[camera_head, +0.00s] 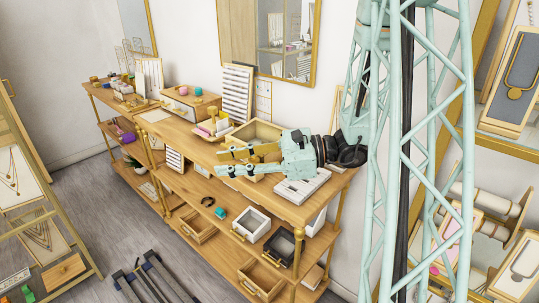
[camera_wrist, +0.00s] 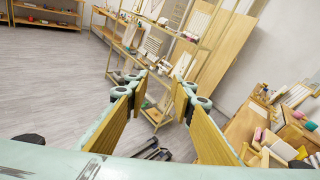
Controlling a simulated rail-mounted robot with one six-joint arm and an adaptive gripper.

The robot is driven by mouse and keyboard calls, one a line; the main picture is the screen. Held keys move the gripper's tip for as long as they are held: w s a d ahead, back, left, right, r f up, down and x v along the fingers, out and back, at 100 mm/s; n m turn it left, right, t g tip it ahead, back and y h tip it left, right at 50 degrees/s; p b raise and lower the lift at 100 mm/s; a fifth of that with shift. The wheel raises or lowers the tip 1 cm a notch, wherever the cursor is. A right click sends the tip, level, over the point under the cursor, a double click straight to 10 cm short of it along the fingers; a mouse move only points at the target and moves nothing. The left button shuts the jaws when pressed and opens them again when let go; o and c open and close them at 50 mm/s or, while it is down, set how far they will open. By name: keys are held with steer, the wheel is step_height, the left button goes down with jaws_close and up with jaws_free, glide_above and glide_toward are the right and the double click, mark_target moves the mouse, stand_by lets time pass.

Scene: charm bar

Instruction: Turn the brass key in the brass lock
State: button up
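My gripper (camera_head: 220,163) is in front of the wooden counter (camera_head: 160,127) in the head view, with its fingers pointing left. In the wrist view my gripper (camera_wrist: 164,88) has its two wood-coloured finger pads apart, with nothing between them. I cannot make out the brass key or the brass lock in either view. A wooden box (camera_head: 190,103) with a small dark spot on its front stands on the counter, left of my gripper; I cannot tell whether that spot is a lock. My gripper and arm hide part of the counter.
Behind my gripper is a wooden tray (camera_head: 262,131). A white card stand (camera_head: 237,92) stands near the wall. Below are a white box (camera_head: 251,224), a black box (camera_head: 284,245) and wooden drawers. The grey floor (camera_wrist: 60,85) is mostly clear in the wrist view.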

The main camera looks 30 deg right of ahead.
steer(key=w+d+f+m+t+h+p, duration=0.1)
steer(key=w+d+f+m+t+h, duration=0.25)
steer(key=d, duration=0.65)
steer(key=m+t+h, duration=0.2)
steer(key=m+t, duration=0.1)
steer(key=m, duration=0.2)
glide_toward(254, 156)
steer(key=shift+y, duration=0.25)
steer(key=w, duration=0.2)
steer(key=w+a+r, duration=0.1)
steer(key=shift+w+b, duration=0.3)
steer(key=shift+w, duration=0.1)
steer(key=shift+w+a, duration=0.1)
steer(key=shift+a, duration=0.05)
steer(key=shift+x, duration=2.4)
steer(key=c, duration=0.8)
steer(key=shift+a+f+m+t+h+b, duration=0.1)
steer(key=shift+m+t+h+b, duration=0.25)
steer(key=shift+t+h+b, duration=0.3)
